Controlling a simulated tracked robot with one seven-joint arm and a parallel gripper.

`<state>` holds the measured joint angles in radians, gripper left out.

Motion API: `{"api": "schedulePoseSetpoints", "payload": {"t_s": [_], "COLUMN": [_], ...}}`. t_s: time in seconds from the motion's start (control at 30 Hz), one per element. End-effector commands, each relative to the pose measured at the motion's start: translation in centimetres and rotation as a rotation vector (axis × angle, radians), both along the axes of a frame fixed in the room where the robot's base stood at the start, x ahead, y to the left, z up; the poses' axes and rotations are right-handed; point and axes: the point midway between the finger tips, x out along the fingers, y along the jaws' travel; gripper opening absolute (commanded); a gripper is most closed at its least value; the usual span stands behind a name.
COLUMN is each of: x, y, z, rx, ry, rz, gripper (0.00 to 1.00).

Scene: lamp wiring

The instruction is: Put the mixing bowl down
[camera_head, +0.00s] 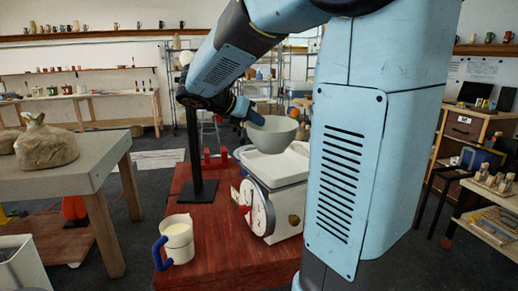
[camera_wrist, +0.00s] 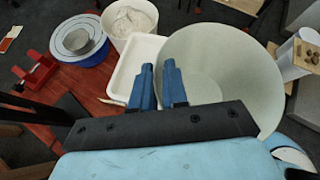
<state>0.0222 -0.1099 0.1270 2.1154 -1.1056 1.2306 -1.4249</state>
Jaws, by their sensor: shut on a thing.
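The mixing bowl (camera_head: 272,134) is pale grey-green and upright, over the white tray (camera_head: 283,166) of a weighing scale (camera_head: 262,208) on the red table. My gripper (camera_head: 255,114) reaches in from the left and is shut on the bowl's near-left rim. In the wrist view, my gripper (camera_wrist: 158,66) has one blue finger on each side of the rim of the bowl (camera_wrist: 222,80). The white tray (camera_wrist: 133,68) shows left of the bowl there. I cannot tell whether the bowl's base touches the tray.
A cream jug (camera_head: 178,240) with a blue handle stands at the table's front left. A black post (camera_head: 196,140) rises beside the scale. A red stand (camera_wrist: 37,72), a blue-rimmed round item (camera_wrist: 70,58) and a white tub (camera_wrist: 128,20) are near the tray.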

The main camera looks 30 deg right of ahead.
Motion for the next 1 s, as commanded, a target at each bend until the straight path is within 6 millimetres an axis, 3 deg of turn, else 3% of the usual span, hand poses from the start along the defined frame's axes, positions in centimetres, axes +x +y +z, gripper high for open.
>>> {"api": "schedulePoseSetpoints", "payload": {"t_s": [0.2,0.4,0.77,1.0], "x": [3.8,5.9,7.5,7.8], "y": [-2.0,-3.2,-4.0,-4.2], "z": [-2.0,-5.2,-7.3,-10.3], "rx": [0.001,0.000,0.000,0.000], "ry": [0.001,0.002,0.001,0.002], "rz": [0.004,0.006,0.009,0.008], "gripper": [0.00,0.00,0.00,0.00]}}
